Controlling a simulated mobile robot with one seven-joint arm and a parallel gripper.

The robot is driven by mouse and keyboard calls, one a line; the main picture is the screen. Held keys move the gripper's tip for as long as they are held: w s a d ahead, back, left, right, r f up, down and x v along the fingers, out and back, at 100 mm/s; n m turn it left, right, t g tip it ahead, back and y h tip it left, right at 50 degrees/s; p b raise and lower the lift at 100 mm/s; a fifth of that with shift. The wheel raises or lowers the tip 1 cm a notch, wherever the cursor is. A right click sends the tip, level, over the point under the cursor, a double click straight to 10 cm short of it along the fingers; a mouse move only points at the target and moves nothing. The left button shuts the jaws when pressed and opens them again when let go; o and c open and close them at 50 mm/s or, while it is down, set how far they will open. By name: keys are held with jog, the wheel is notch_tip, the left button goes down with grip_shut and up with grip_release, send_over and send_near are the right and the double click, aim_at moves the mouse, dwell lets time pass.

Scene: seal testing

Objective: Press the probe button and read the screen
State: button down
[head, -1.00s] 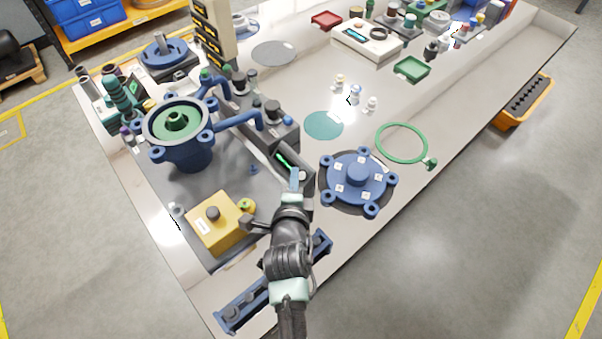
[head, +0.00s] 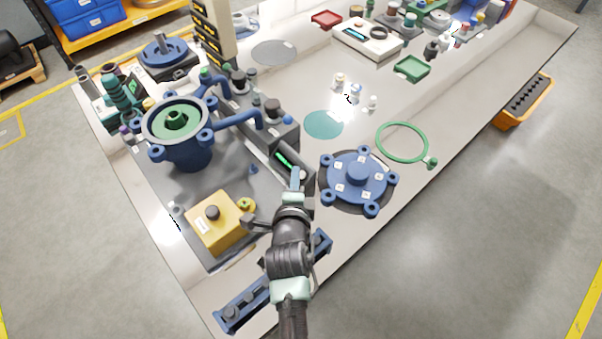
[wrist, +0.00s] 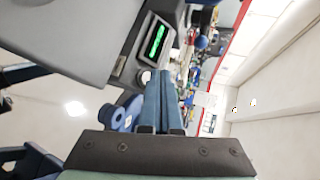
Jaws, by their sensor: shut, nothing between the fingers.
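The screen (head: 285,160) is a small dark unit with a lit green readout, set at the edge of the grey test rig. In the wrist view the screen (wrist: 155,41) shows green characters, too small and tilted to read. A pale round button (wrist: 145,76) sits just below it, close to the fingertips in that picture. My gripper (head: 297,173) is shut and empty, its blue fingers pointing at the near end of the screen unit. The fingers also show in the wrist view (wrist: 162,76). I cannot tell whether they touch the button.
A yellow box (head: 220,224) with a dark knob stands left of my gripper. A blue flanged cover (head: 357,177) lies close on the right. The blue pot-shaped housing (head: 192,152) is at the left. A green ring (head: 402,143) lies farther right, with bare bench around it.

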jog(key=shift+w+d+f+b, duration=0.2)
jog(key=shift+d+f+b, duration=0.15)
jog(key=shift+f, duration=0.1)
dwell(0.9)
jog(key=shift+r, duration=0.1)
jog(key=shift+s+a+r, duration=0.3)
jog(key=shift+a+r, duration=0.1)
jog(key=shift+r, duration=0.1)
jog(key=shift+s+a+r+p, duration=0.45)
jog(key=shift+a+r, duration=0.25)
jog(key=shift+r, duration=0.25)
jog(key=shift+s+a+r+p, duration=0.3)
jog(key=shift+s+a+r, duration=0.35)
jog(key=shift+r, duration=0.3)
jog(key=shift+w, duration=0.1)
